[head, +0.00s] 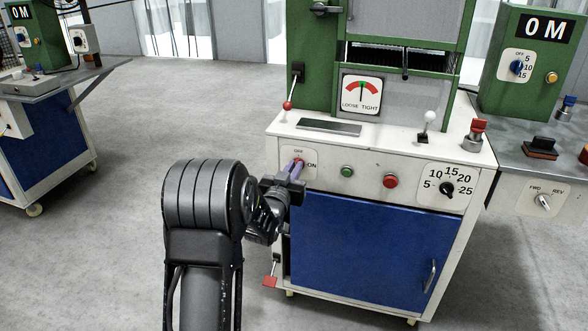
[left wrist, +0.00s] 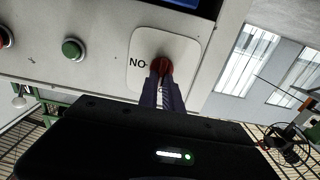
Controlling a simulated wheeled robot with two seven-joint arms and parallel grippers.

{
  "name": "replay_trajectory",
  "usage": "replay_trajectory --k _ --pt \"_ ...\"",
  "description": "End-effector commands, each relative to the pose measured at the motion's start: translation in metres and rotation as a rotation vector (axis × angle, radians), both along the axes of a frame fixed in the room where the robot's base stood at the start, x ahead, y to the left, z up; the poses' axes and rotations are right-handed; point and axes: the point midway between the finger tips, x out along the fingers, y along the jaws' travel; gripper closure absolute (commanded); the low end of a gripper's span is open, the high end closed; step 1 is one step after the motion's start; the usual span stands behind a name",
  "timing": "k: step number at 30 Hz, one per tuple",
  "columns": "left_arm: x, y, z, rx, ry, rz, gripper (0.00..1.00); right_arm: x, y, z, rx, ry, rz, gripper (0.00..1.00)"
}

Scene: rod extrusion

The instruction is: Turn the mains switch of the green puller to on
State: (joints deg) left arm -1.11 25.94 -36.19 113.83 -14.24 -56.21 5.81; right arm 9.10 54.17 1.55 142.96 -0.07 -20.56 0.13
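The green puller (head: 448,60) stands on a white cabinet with a blue door. Its mains switch (head: 298,162) is a red knob on a white plate at the left of the front panel, marked OFF above and ON to the right. In the left wrist view the red knob (left wrist: 161,66) appears upside down beside the ON label. My left gripper (head: 293,170) has its two purple fingers on either side of the knob, seemingly closed on it; the fingertips (left wrist: 162,78) partly cover it, so its pointing direction is unclear. My right gripper is not in view.
Right of the switch are a green button (head: 347,171), a red button (head: 390,181) and a black dial (head: 446,189). A red-ended lever (head: 270,281) hangs low at the cabinet's left. Another machine stands at far left, with open floor between.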

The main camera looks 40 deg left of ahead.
Motion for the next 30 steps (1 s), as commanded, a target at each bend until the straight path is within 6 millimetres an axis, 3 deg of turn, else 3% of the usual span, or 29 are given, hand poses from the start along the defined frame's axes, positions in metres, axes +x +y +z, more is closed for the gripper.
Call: replay_trajectory --k 3,20,30 --pt "-0.0001 0.0000 0.0000 0.000 0.000 0.000 1.00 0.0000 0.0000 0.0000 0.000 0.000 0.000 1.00" --pt "-0.0001 -0.0003 -0.0004 0.007 0.002 0.000 1.00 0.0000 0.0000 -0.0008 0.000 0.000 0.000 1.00" --pt "0.0002 -0.0013 -0.0019 0.106 0.037 0.000 1.00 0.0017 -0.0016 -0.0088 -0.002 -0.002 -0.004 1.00"
